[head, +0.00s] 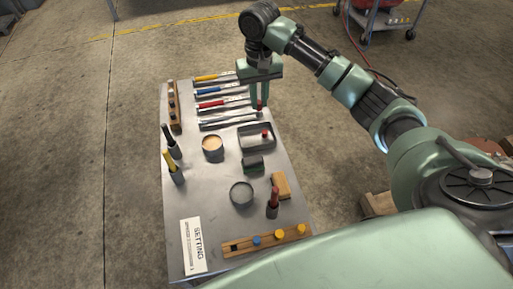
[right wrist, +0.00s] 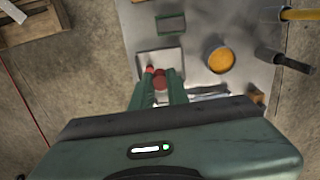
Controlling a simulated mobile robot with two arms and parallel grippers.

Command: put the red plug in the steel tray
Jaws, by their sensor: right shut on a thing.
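The steel tray (head: 243,145) is a shallow grey tray on the right side of the bench, and a small red plug (head: 265,134) stands inside it. My right gripper (head: 259,101) is shut on another red plug (head: 260,107), just beyond the tray's far edge in the head view. In the right wrist view the held red plug (right wrist: 160,82) shows between the fingers, beside the tray (right wrist: 160,56) with the other red plug (right wrist: 150,69) in it. The held plug's lower end is hard to make out. My left gripper is not in view.
A wooden rack (head: 265,241) with blue and yellow plugs is in front. Coloured-handled tools (head: 212,104) lie behind left.

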